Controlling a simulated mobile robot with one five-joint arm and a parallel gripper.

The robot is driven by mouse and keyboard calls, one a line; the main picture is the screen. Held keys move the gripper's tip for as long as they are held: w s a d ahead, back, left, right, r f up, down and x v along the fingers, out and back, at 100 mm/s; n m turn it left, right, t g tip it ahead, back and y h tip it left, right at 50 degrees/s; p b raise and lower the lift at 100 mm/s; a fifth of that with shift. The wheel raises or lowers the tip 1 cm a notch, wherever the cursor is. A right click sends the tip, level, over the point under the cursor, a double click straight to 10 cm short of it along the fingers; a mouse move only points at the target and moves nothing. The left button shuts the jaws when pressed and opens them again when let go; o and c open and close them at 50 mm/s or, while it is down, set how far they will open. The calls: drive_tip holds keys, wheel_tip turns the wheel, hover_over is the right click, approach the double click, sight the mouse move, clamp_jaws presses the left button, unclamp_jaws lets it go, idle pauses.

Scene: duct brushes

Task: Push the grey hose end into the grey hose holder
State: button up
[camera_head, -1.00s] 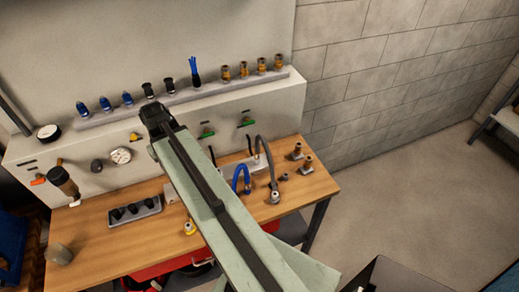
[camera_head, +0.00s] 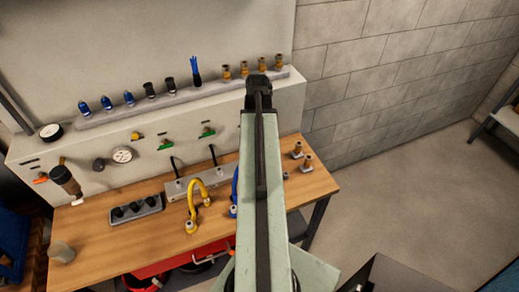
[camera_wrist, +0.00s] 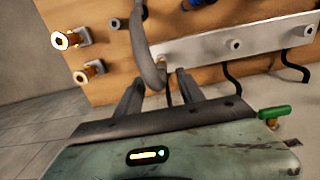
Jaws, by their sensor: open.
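The grey hose (camera_wrist: 147,50) shows in the wrist view, where it curves down from the top edge to the pale strip. Its far end runs out of the picture at the top, so its end fitting is not seen. My gripper (camera_wrist: 157,82) is open, with its two dark fingers on either side of the hose near the strip. I cannot tell whether they touch it. In the head view my arm hides the gripper and the grey hose. A small grey fitting (camera_wrist: 119,22) stands on the wood beside the hose; I cannot tell whether it is the holder.
The pale strip (camera_wrist: 260,42) carries several grey stubs. Two brass fittings (camera_wrist: 63,40) (camera_wrist: 87,73) stand beside the hose. A green valve handle (camera_wrist: 274,113) is close to my gripper's right side. In the head view a yellow hose (camera_head: 196,183) and a black-capped tray (camera_head: 148,212) are on the table.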

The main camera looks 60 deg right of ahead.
wheel_tip(320, 180, down, 9)
drive_tip(key=b, duration=0.9)
idle(0.6)
clamp_jaws()
drive_tip(key=shift+w+r, duration=0.1)
idle(1.3)
drive_tip(key=shift+r+p, duration=2.95)
drive_tip(key=shift+p, duration=0.15)
